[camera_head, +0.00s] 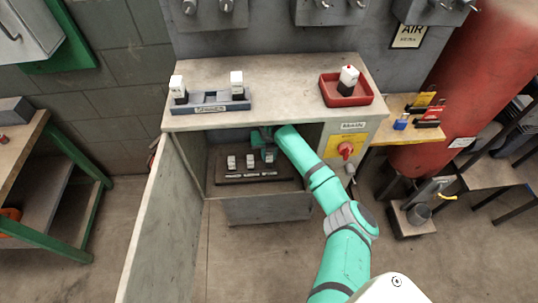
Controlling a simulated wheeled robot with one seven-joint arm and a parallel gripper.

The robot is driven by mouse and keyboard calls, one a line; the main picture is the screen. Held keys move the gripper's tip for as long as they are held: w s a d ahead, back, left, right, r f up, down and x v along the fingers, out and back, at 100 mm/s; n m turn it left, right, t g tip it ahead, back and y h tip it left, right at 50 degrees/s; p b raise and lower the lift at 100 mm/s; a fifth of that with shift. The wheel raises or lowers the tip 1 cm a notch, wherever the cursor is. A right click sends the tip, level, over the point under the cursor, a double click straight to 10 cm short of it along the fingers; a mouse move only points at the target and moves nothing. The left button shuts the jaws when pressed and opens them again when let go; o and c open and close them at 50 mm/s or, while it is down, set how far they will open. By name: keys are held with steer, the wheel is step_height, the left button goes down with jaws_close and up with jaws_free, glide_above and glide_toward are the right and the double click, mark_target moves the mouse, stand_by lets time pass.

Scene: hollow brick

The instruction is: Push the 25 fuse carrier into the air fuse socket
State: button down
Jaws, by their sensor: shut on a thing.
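A dark fuse block (222,180) with small white labels lies inside the open grey cabinet. White fuse carriers stand at its left (231,162) and middle (250,161). My teal gripper (267,155) is at the right end of the block, shut on a white fuse carrier (269,158). The gripper partly hides this carrier. It is over or in the right-hand position; I cannot tell how deep it sits. The markings on the carriers and labels are too small to read, so 25 and air cannot be made out here.
The cabinet top (280,80) overhangs my arm, and an open door (165,215) stands at the left. On top are a grey rack (210,102) with two white carriers and a red tray (333,92) with another. A red rotary switch (346,150) is right of the opening.

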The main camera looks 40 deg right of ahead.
steer(key=shift+f, duration=1.4)
stand_by(0.4)
steer(key=c, duration=1.5)
jaws_free()
steer(key=shift+o, duration=0.2)
steer(key=shift+a, duration=0.1)
